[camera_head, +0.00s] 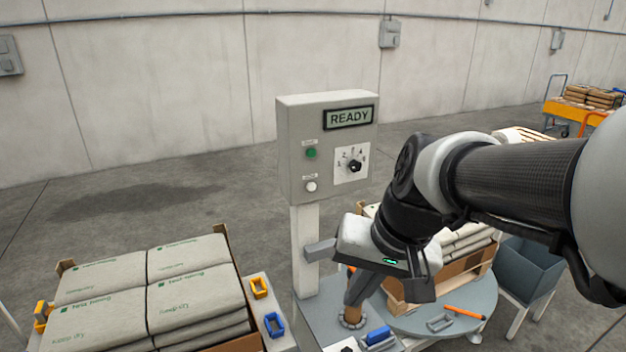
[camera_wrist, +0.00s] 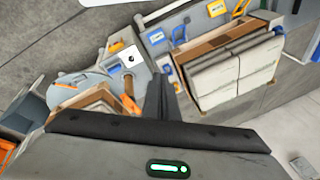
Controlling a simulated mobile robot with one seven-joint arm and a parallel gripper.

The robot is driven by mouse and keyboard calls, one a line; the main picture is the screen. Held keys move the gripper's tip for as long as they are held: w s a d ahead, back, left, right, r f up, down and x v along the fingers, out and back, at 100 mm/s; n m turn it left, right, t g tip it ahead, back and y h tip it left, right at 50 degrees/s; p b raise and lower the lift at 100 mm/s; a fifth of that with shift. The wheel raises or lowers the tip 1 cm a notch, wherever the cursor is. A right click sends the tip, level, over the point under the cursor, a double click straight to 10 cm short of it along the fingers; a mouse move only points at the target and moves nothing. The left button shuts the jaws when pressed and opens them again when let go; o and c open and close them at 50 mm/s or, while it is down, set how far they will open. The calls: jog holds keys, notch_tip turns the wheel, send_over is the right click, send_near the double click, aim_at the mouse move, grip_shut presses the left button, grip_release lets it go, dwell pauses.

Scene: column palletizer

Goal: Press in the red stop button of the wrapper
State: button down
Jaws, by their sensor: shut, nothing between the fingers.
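The wrapper's grey control box (camera_head: 328,147) stands on a pale post (camera_head: 305,250). Its display (camera_head: 349,117) reads READY. A green button (camera_head: 311,153), a white button (camera_head: 311,187) and a black dial (camera_head: 354,166) are on its face. I cannot make out a red stop button in either view. My gripper (camera_head: 354,302) points down, right of the post and below the box, apart from the box face. Its dark fingers are together and empty, and they also show in the wrist view (camera_wrist: 160,80). My arm hides part of the wrapper.
Sacks on a turntable (camera_head: 420,320) stand behind my gripper. A short brown post (camera_head: 351,316) is close to the fingertips. A sack pallet (camera_head: 150,300) is at left, with yellow (camera_head: 259,287) and blue (camera_head: 274,324) holders beside it. A grey bin (camera_head: 530,268) is at right.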

jog(key=w+d+f+m+t+y+b, duration=0.1)
jog(key=w+d+f+m+y+b, duration=0.3)
jog(key=f, duration=0.9)
jog(key=w+d+f+m+t+y+b, duration=0.1)
jog(key=w+d+f+m+b, duration=0.45)
jog(key=f, duration=0.75)
jog(key=w+d+f+m+t+y+b, duration=0.1)
jog(key=w+d+f+m+y+b, duration=0.15)
jog(key=f+m, duration=0.65)
jog(key=s+d+f+m+t+h+b, duration=0.2)
jog(key=f+m, duration=0.2)
jog(key=f, duration=0.7)
jog(key=s+d+f+m+t+h+b, duration=0.2)
jog(key=s+d+f+m, duration=0.1)
jog(key=f, duration=0.9)
jog(key=s+d+f+m+t+h+b, duration=0.2)
jog(key=f+m, duration=0.3)
jog(key=f, duration=0.7)
jog(key=shift+s+d+b, duration=0.3)
jog(key=shift+d+b, duration=0.2)
jog(key=shift+d, duration=0.05)
jog(key=shift+f, duration=0.1)
jog(key=w+r+b+x, duration=0.1)
jog(key=r+b+x, duration=0.1)
jog(key=x, duration=1.1)
jog(key=shift+w+f+b, duration=0.15)
jog(key=shift+b, duration=0.65)
